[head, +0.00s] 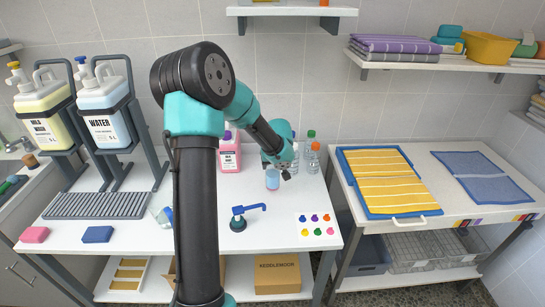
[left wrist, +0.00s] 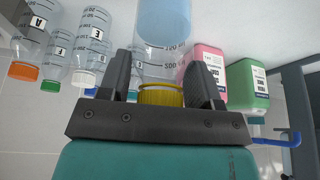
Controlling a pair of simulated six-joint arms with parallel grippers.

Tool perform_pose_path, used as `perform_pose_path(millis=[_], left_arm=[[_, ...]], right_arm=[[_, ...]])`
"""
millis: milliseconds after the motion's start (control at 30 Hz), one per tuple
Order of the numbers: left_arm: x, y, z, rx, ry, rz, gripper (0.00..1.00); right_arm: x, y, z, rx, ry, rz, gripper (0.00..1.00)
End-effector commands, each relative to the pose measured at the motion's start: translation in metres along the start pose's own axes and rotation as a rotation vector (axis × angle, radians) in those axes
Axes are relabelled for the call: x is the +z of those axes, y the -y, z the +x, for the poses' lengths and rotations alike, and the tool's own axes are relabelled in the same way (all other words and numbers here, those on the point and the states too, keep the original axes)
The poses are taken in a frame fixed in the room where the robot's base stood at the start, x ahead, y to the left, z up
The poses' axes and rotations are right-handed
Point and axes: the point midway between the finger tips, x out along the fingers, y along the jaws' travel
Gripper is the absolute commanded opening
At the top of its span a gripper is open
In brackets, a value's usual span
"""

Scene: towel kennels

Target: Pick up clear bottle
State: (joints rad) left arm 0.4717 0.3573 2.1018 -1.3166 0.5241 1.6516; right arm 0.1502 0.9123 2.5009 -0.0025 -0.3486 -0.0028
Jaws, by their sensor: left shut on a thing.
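My left gripper (head: 283,167) is at the back of the white table, its fingers shut around the neck of a clear bottle with a yellow cap (left wrist: 160,96). The bottle has volume marks and a light blue lower part, which shows in the head view (head: 272,180) just below the gripper. Whether its base touches the table is unclear. Other clear bottles (head: 313,160) stand close behind and to the right; in the wrist view they show upside down with orange, white and blue caps (left wrist: 84,77). My right gripper is not in view.
A pink bottle (head: 229,156) stands left of the gripper. Large jugs (head: 105,120) stand in racks at left. A shelf (head: 292,11) hangs above.

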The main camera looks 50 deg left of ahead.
Motion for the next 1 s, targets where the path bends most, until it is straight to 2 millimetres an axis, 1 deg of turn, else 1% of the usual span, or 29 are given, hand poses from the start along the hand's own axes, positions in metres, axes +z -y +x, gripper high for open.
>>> perform_pose_path(millis=[100, 200, 867, 1000], left_arm=[[0.009, 0.002, -0.004, 0.0, 0.001, 0.001, 0.19], [0.011, 0.002, -0.006, 0.001, 0.0, 0.001, 0.19], [0.012, 0.002, -0.006, 0.0, 0.0, 0.001, 0.19], [0.017, -0.004, -0.008, 0.004, 0.0, 0.009, 0.19]], right_arm=[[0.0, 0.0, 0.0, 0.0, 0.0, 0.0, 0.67], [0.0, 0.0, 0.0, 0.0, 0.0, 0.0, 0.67], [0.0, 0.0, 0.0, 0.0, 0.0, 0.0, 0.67], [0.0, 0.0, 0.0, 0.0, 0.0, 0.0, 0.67]])
